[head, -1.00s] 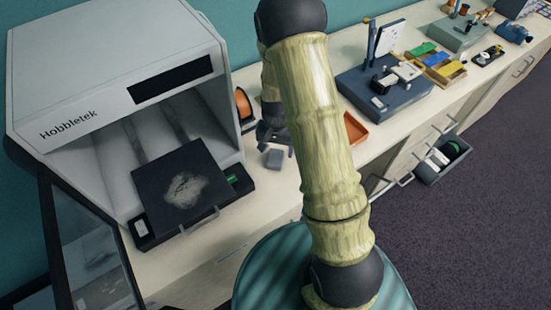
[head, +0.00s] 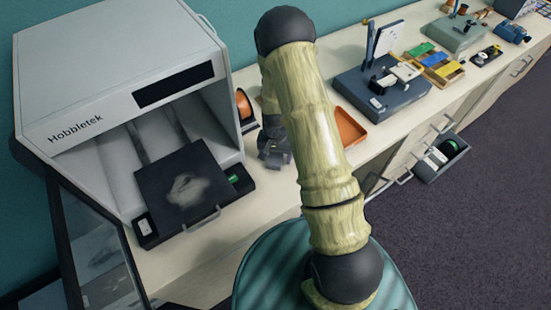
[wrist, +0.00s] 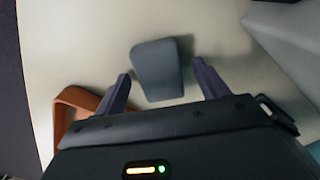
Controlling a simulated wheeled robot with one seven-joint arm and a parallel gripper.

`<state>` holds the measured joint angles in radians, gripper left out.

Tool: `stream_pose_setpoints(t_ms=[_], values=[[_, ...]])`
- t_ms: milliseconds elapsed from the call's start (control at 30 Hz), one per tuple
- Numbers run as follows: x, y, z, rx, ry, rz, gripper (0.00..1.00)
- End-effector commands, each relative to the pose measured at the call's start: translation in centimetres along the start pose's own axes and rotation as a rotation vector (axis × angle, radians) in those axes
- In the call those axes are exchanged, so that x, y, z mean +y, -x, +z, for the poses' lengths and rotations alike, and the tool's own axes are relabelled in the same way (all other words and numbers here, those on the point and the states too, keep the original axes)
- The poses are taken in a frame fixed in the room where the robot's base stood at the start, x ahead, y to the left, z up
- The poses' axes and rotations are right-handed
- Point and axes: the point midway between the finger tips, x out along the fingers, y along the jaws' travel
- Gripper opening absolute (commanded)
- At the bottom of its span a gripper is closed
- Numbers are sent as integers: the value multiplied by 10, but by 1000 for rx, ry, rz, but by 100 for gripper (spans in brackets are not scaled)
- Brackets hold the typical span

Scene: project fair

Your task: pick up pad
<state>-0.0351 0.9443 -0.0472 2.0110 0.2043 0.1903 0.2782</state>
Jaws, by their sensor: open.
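The pad (wrist: 158,70) is a small grey block with rounded corners, lying on the pale counter in the wrist view. My gripper (wrist: 162,73) is open, with one dark finger on each side of the pad in the picture. The fingers appear apart from it; how far above it they are I cannot tell. In the head view my gripper (head: 274,152) is low over the counter, partly behind my arm, and I cannot make out the pad there.
An orange tray (head: 351,127) lies close by on the counter; its rim (wrist: 80,98) shows left of my gripper in the wrist view. A white Hobbletek printer (head: 85,95) with an open front stands at left. A dark-based device (head: 385,95) stands farther right.

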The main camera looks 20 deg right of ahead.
Motion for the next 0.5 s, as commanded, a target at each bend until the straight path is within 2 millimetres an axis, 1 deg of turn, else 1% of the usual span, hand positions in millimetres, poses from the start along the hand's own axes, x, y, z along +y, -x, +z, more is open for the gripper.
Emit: stream_pose_setpoints(t_ms=[200, 233, 300, 367, 400, 467, 500], values=[[0, 0, 0, 0, 0, 0, 73], [0, 0, 0, 0, 0, 0, 71], [0, 0, 0, 0, 0, 0, 57], [0, 0, 0, 0, 0, 0, 45], [0, 0, 0, 0, 0, 0, 37], [0, 0, 0, 0, 0, 0, 26], [0, 0, 0, 0, 0, 0, 25]])
